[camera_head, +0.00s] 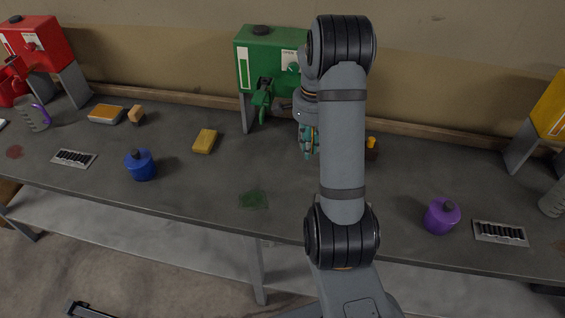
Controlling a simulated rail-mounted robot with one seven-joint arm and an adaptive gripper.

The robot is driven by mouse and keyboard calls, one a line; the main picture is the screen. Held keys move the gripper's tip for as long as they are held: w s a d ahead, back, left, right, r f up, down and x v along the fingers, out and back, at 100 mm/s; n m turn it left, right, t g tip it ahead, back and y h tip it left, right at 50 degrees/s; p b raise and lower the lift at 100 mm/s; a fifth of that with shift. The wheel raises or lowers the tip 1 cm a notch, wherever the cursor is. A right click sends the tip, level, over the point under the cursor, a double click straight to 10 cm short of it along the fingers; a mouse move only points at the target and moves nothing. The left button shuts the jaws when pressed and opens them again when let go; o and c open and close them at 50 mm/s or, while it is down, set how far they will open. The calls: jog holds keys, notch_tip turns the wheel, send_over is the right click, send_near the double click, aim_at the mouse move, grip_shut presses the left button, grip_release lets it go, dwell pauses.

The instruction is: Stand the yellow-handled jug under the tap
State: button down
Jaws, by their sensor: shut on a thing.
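My gripper (308,143) is partly hidden by my own arm, in front of and to the right of the green drum. Its teal fingers point down over the bench. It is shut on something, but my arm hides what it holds. I cannot make out the yellow-handled jug clearly in this view. The green drum (256,62) has a green tap (262,94) on its front, left of my gripper. A red drum (38,42) with a red tap (13,75) stands at far left, and a yellow drum (552,108) is cut off at the right edge.
A purple-handled jug (33,114) stands near the red drum, and another jug (553,200) at the right edge. A blue can (141,165), yellow sponge (205,141), purple can (441,215), yellow-topped brown object (371,149) and drain grates (74,158) occupy the bench (200,190). A green stain (253,200) lies front-centre.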

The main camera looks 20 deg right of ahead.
jog(key=a+f, duration=0.2)
jog(key=a+f+p, duration=0.1)
jog(key=a+f, duration=0.1)
jog(key=w+a+f+p, duration=0.1)
jog(key=f, duration=0.1)
jog(key=shift+a+f, duration=0.4)
jog(key=shift+w+f, duration=0.2)
jog(key=shift+f, duration=0.25)
jog(key=shift+s, duration=0.1)
jog(key=shift+f, duration=0.1)
jog(key=c, duration=2.2)
grip_release()
jog(key=shift+f, duration=0.1)
jog(key=o, duration=0.3)
jog(key=shift+o, duration=0.7)
